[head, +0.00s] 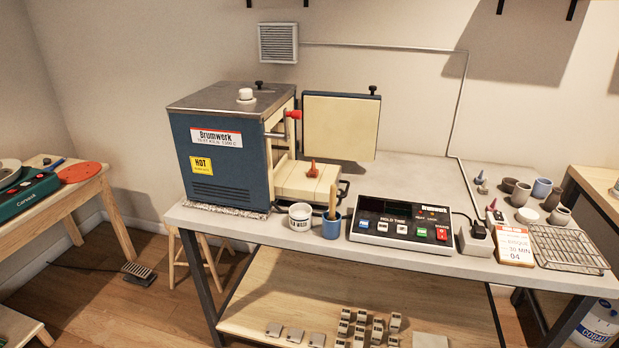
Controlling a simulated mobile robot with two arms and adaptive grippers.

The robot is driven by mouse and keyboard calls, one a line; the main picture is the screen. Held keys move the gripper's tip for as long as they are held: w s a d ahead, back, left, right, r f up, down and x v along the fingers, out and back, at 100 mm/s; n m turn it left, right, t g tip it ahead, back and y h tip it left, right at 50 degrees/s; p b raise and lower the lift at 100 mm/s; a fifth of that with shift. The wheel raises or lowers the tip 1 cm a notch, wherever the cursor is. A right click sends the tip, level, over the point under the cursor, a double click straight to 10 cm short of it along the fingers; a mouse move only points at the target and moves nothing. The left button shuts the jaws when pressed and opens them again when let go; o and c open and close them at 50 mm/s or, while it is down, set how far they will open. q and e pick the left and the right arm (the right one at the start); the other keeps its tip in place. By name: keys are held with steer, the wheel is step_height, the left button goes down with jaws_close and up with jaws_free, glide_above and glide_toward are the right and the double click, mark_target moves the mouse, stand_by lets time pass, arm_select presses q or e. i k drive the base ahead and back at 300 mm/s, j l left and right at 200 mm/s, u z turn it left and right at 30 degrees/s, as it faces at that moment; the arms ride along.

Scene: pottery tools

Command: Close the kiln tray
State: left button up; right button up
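The blue kiln (222,150) with a grey metal top stands at the left end of the workbench. Its door (340,127) is swung open to the right and shows its pale inner face. The cream kiln tray (308,183) sticks out of the kiln's open right side. A small orange-red piece (312,169) stands on the tray. A dark handle (344,189) is at the tray's outer end. Neither of my grippers shows in the head view.
A white pot (300,216), a blue cup (332,227) with a wooden tool and a control box (401,222) line the bench's front edge. A wire rack (567,248) and small vessels are at the right. The bench (420,177) behind the control box is clear.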

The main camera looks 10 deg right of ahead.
mark_target(291, 181)
steer(key=i+l+u, duration=0.2)
steer(key=l, duration=0.25)
steer(key=l+u, duration=0.25)
steer(key=l, duration=0.2)
steer(key=i+l+u, duration=0.2)
steer(key=l, duration=0.3)
steer(key=k, duration=0.1)
